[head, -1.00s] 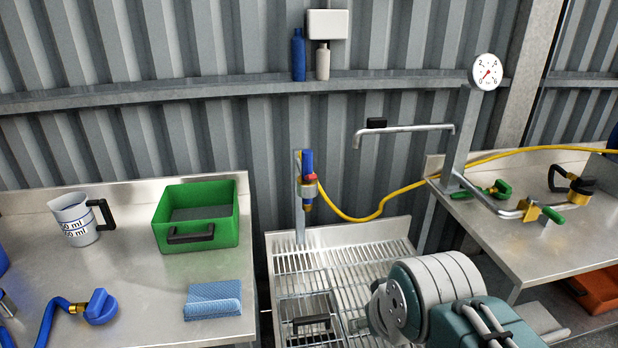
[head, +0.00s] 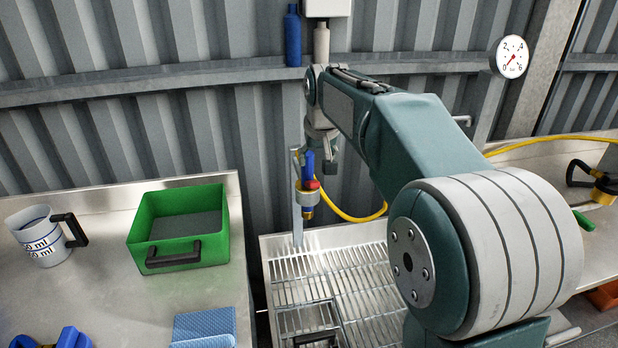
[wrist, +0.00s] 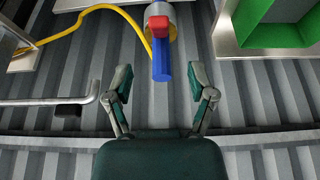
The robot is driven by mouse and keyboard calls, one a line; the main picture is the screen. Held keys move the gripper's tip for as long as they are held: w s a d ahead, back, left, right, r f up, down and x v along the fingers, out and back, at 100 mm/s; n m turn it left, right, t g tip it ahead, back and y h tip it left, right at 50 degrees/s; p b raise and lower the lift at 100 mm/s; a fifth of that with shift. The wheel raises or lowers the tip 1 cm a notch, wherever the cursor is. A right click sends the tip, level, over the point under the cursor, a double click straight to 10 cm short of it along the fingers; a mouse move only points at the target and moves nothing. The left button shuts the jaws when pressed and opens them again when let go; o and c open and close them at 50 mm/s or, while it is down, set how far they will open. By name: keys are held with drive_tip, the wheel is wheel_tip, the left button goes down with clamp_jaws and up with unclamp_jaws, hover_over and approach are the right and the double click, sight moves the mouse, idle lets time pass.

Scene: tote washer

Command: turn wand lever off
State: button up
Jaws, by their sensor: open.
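The blue wand (head: 307,172) stands upright in a holder ring on a thin metal post (head: 297,215) behind the grated sink. Its red lever (head: 313,184) sits on the wand's side at the ring. In the wrist view the wand (wrist: 162,65) and the red lever (wrist: 158,23) lie beyond the fingertips, at the top middle. My gripper (wrist: 161,84) is open and empty, its two fingers apart on either side of the wand's end in that picture. In the head view my gripper (head: 325,160) is close to the wand, partly hidden by my wrist; contact cannot be told.
A yellow hose (head: 362,216) runs from the wand to the right. A green tote (head: 215,225) and a measuring jug (head: 38,240) stand on the left bench. A metal spout (wrist: 55,102) shows in the wrist view. The grated sink (head: 360,262) is clear except for a black-handled piece.

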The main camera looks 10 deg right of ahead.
sight(313, 185)
drive_tip(key=x, duration=1)
drive_tip(key=shift+w+f, duration=0.25)
drive_tip(key=shift+f, duration=0.1)
